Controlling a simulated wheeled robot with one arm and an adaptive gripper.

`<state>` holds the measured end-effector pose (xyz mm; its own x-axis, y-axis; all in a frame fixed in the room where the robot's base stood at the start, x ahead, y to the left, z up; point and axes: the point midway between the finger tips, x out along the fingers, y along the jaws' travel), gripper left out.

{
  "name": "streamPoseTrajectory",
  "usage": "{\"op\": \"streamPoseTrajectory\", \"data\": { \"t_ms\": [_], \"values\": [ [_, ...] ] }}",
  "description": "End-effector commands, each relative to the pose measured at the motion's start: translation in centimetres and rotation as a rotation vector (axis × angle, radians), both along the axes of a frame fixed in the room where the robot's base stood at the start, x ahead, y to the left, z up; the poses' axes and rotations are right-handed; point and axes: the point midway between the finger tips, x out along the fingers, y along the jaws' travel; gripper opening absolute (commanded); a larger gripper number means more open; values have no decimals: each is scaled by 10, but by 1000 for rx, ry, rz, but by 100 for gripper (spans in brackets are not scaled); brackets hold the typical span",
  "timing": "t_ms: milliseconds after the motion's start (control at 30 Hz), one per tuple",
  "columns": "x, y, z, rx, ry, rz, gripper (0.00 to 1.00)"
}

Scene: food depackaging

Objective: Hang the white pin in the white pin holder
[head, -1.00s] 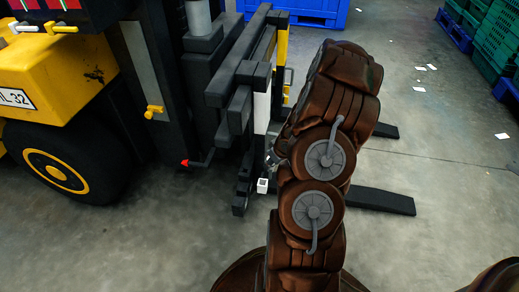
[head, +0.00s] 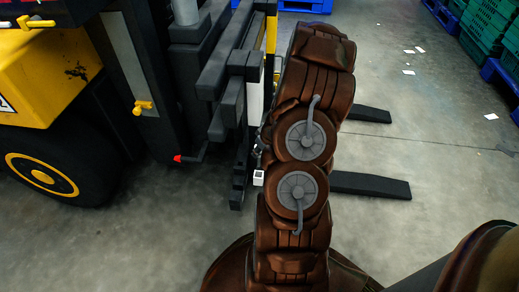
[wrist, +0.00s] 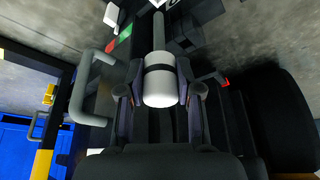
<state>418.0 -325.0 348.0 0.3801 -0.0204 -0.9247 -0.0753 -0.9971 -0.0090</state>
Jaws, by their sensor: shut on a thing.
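The white pin (wrist: 160,92) shows in the wrist view as a thick white cylinder with a dark band and a grey rod running up from it. My gripper (wrist: 163,76) is shut on the white cylinder, one finger on each side. In the head view my arm hides most of the gripper and the pin. A small white square piece (head: 258,178), which looks like the white pin holder, shows just left of my arm, low beside the forklift's front. A white box-like piece (wrist: 110,14) at the top of the wrist view may be the same one; I cannot tell.
The yellow and black forklift (head: 140,105) stands close on the left, its dark forks (head: 368,186) reaching right behind my arm. A grey handle (wrist: 90,88) is left of the gripper. Green crates (head: 485,35) stand far right. The floor (head: 440,150) between is mostly clear.

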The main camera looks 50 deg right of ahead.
Motion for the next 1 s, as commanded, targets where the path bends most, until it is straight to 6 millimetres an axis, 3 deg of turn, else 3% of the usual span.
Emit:
{"op": "streamPoseTrajectory", "data": {
  "t_ms": [433,1000],
  "values": [
    [1,1,-38,0,0,3,0],
    [1,1,-45,-1,-1,4,0]
  ]
}}
